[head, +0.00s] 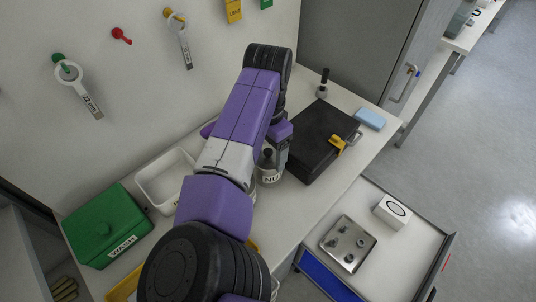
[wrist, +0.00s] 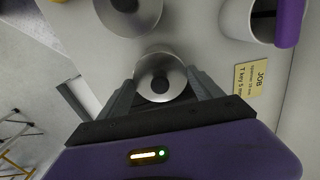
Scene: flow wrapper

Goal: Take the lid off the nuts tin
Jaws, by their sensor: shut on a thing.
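The nuts tin (head: 270,179), a pale can with a partly visible "NU" label, stands on the bench beside the black case, partly covered by my arm in the head view. A dark knob shows above it. In the wrist view, my gripper (wrist: 162,82) is shut on a round metallic lid (wrist: 160,66) with a dark knob, one finger on each side. I take this as the nuts tin's lid. The tin body is hidden beneath it there, and I cannot tell whether the lid still sits on the tin.
The black case (head: 318,138) is close on the right, with a blue block (head: 370,118) beyond. A white bin (head: 155,188) and green WASH box (head: 105,232) are left. The wrist view shows another round knobbed top (wrist: 128,22) and a white cup (wrist: 236,22) nearby.

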